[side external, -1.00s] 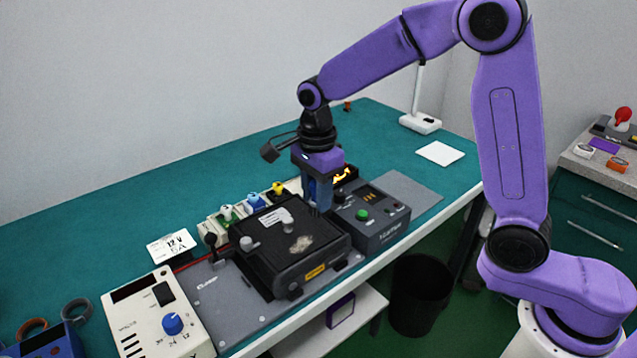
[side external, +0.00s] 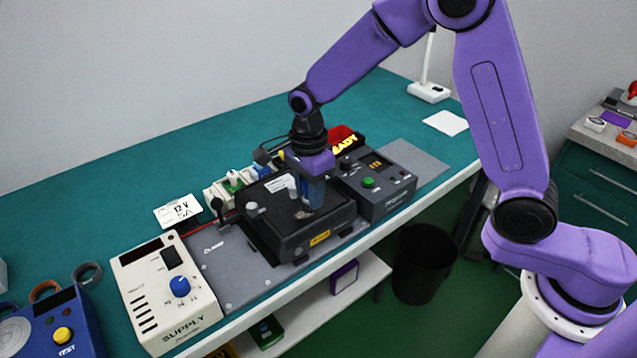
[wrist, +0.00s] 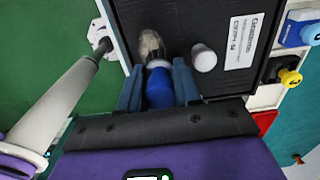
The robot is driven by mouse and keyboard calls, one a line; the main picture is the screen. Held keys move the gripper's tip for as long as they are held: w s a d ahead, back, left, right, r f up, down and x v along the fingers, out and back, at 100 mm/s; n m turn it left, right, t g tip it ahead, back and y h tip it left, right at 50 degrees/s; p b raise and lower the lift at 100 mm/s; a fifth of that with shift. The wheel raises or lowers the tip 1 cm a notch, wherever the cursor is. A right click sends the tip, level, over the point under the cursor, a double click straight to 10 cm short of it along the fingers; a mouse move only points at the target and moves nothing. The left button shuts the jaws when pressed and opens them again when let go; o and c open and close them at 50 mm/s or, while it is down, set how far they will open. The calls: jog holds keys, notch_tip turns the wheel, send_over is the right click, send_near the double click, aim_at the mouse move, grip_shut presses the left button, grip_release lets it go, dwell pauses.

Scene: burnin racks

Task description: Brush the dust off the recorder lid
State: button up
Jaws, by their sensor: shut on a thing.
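The recorder (side external: 268,238) is a black box on a grey plate on the bench. Its lid (wrist: 205,20) has a pale knob (wrist: 204,58) and a white label. My gripper (side external: 314,198) is over the right part of the lid, pointing down. It is shut on the blue handle of a brush (wrist: 158,90), which stands between the two fingers. A pale tan patch at the brush's tip in the wrist view may be bristles, dust or both; I cannot separate them. In the side view, a little tan dust (side external: 304,213) shows beside the fingers.
A grey box with a green button (side external: 378,185) stands close to the recorder's right side. A white supply unit (side external: 165,295) is at the left. Colored connectors (side external: 235,184) line the back. The bench behind is mostly clear.

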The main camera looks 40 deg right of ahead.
jog(key=shift+a, duration=2.2)
jog(key=shift+d, duration=3.9)
notch_tip(320, 180, up, 8)
jog(key=shift+f, duration=0.15)
jog(key=shift+f, duration=3.65)
jog(key=shift+a+f, duration=0.25)
jog(key=shift+a, duration=3.55)
jog(key=shift+d, duration=3.85)
notch_tip(320, 180, up, 8)
